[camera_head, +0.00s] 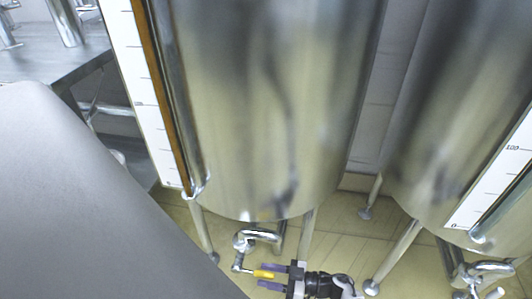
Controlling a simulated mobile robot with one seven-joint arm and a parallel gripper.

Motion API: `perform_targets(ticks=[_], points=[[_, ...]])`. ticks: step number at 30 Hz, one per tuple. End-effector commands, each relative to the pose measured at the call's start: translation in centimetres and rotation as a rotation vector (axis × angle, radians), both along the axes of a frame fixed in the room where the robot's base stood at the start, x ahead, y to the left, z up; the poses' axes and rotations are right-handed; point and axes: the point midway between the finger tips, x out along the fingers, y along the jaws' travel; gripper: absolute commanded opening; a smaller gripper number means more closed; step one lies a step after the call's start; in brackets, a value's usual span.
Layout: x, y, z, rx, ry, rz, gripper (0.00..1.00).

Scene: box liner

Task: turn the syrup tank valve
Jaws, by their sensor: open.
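The tank with the brown sight tube (165,90) is a tall steel cylinder (265,110) in the middle of the view. Its valve (241,240) hangs on a bent pipe below the tank's bottom edge. My gripper (259,276) is at the bottom of the picture, coming from the right, with two purple fingers apart.
A second steel tank (450,120) stands at the right, with its own gauge and a pipe and valve (488,268) below. Tank legs (393,255) stand on the tan tiled floor (345,240) near my gripper. A metal table (50,60) is at the upper left.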

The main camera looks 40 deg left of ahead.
Motion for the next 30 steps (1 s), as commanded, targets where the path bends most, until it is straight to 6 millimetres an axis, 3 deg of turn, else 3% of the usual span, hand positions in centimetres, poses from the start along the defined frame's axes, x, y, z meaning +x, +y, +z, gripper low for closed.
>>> perform_targets(ticks=[12, 22, 30], points=[[-0.52, 0.85, 0.0, 0.001, 0.0, -0.001, 0.41], [-0.51, 0.83, 0.01, 0.001, 0.0, -0.001, 0.0], [-0.52, 0.81, 0.09, -0.001, -0.001, -0.001, 0.0]])
